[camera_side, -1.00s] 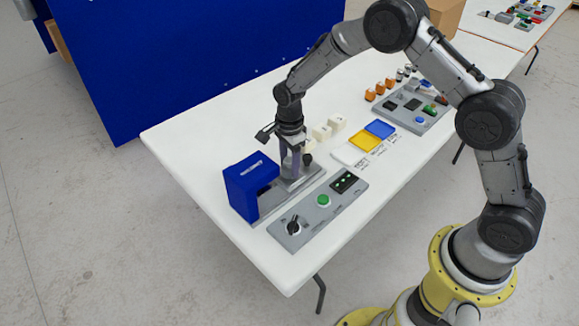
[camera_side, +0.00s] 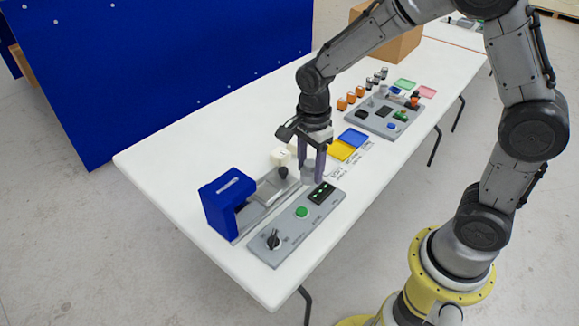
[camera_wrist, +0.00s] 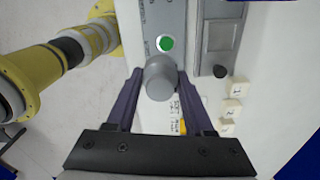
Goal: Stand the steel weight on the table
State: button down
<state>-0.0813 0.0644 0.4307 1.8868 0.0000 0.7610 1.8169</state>
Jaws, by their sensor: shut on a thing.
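The steel weight, a short grey cylinder, shows in the side view (camera_side: 312,172) low between my fingers. In the wrist view it (camera_wrist: 160,78) sits between the fingertips. My gripper (camera_side: 313,168) is shut on it, with fingers pointing down, over the table (camera_side: 205,150) by the far end of the control panel (camera_side: 297,226). I cannot tell whether the weight's underside touches the surface. My gripper also shows in the wrist view (camera_wrist: 159,82). The fingers hide part of the weight's sides.
A blue press housing (camera_side: 226,203) with a grey base (camera_side: 262,205) stands to the left. White blocks (camera_wrist: 234,97) lie close to my gripper. A yellow tray (camera_side: 341,149) and a blue tray (camera_side: 353,137) are beyond. A second panel (camera_side: 376,123) lies farther back.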

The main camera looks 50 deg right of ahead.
jog(key=w, duration=0.5)
jog(key=m, duration=0.1)
send_over(254, 174)
jog(key=f, duration=1)
jog(key=shift+s+f, duration=0.35)
jog(key=shift+w+f, duration=0.4)
jog(key=shift+f, duration=0.15)
jog(key=shift+w+f, duration=0.1)
jog(key=shift+f, duration=1.5)
jog(key=shift+f, duration=0.15)
jog(key=c, duration=0.6)
grip_release()
jog(key=shift+o, duration=0.2)
